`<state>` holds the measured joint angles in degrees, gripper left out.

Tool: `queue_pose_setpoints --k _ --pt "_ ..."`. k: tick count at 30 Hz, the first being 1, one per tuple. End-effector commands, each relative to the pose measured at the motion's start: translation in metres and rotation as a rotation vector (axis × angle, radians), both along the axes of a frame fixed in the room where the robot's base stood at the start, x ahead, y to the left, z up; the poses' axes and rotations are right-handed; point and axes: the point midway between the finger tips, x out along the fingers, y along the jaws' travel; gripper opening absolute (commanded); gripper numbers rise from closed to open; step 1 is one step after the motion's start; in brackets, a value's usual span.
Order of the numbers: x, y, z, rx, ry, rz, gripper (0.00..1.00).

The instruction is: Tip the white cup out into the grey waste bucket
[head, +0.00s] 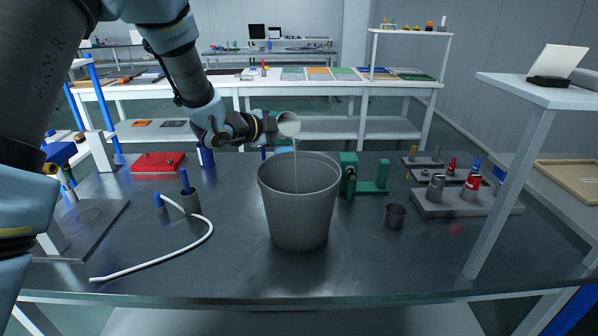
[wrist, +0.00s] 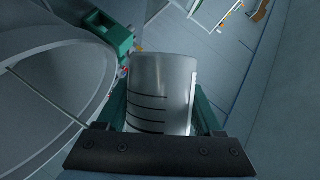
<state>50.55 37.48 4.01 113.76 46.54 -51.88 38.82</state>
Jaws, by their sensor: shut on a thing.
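The white cup (head: 289,124) is tipped on its side above the grey waste bucket (head: 300,215), its mouth facing right and towards the camera. A thin pale stream falls from its lip into the bucket's open top. My gripper (head: 268,127) is shut on the cup and holds it above the bucket's back rim. In the wrist view the cup (wrist: 160,92), with dark marking lines, sits between the two green fingers, and the bucket (wrist: 45,50) fills the left side. The bucket's contents are hidden.
A green fixture (head: 350,178) stands close behind the bucket on the right. A small dark cup (head: 395,216) and a grey tool rack (head: 468,201) are farther right. A white hose (head: 150,266) and red case (head: 158,162) lie left. The front table edge is clear.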

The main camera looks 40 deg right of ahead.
Motion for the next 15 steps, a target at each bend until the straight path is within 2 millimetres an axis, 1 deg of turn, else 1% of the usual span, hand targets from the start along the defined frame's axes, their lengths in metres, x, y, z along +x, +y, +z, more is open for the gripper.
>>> queue_pose_setpoints --k 15 --pt "0.0007 0.0002 0.0026 -0.007 -0.039 0.000 0.00"
